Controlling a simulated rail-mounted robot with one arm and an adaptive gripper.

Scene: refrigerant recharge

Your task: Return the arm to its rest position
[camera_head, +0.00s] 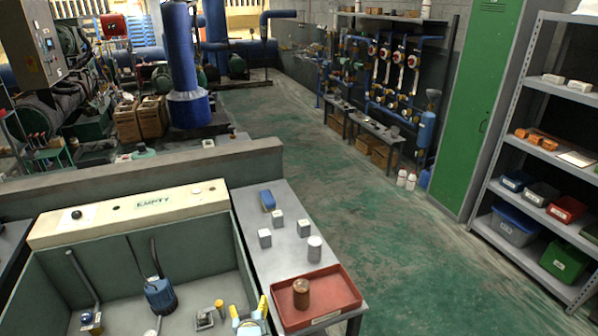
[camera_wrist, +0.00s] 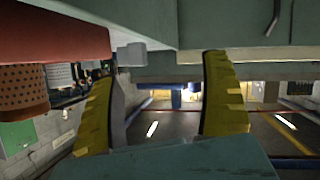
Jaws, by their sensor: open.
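My gripper (camera_head: 249,312) shows at the bottom edge of the head view, its yellow fingers apart with nothing between them. It is over the right side of the grey basin (camera_head: 125,262), just left of the red tray (camera_head: 340,291). The rest of my arm is out of view. In the wrist view, which looks upside down, my gripper (camera_wrist: 158,100) has both yellow fingers spread wide and empty. The red tray (camera_wrist: 60,30) and a brown perforated cylinder (camera_wrist: 24,92) appear at its left. The brown cylinder (camera_head: 301,293) stands upright in the tray.
Small white blocks (camera_head: 278,218), a white cylinder (camera_head: 314,248) and a blue item (camera_head: 267,200) stand on the grey side bench (camera_head: 262,240). The basin holds a blue pump (camera_head: 160,296) and small fittings. An "EMPTY" panel (camera_head: 110,216) backs it. Green floor (camera_head: 400,230) is clear to the right.

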